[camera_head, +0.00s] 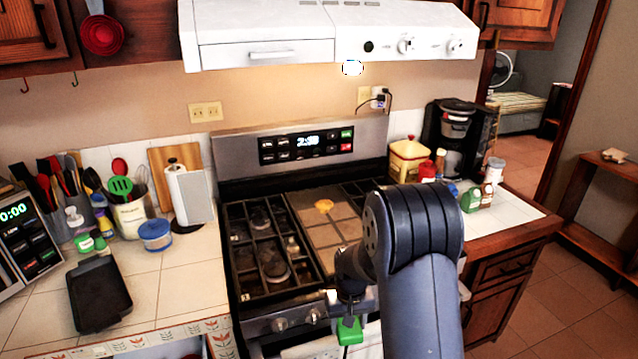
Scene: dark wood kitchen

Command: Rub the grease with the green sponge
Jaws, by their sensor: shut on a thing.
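The green sponge (349,330) is at the end of my arm, in front of the stove's front edge. My gripper (348,312) points down and is shut on the sponge; its fingertips are small and partly hidden. An orange-yellow grease patch (323,205) lies on the flat griddle plate (318,228) at the middle of the stove top. The sponge is nearer to me than the grease and apart from it. My arm hides the right part of the stove.
Burner grates (262,245) fill the stove's left side. A range hood (330,35) hangs above. The left counter holds a black tray (98,293), a blue-lidded tub (155,236) and a paper towel roll (188,195). A coffee maker (458,140) and bottles stand on the right counter.

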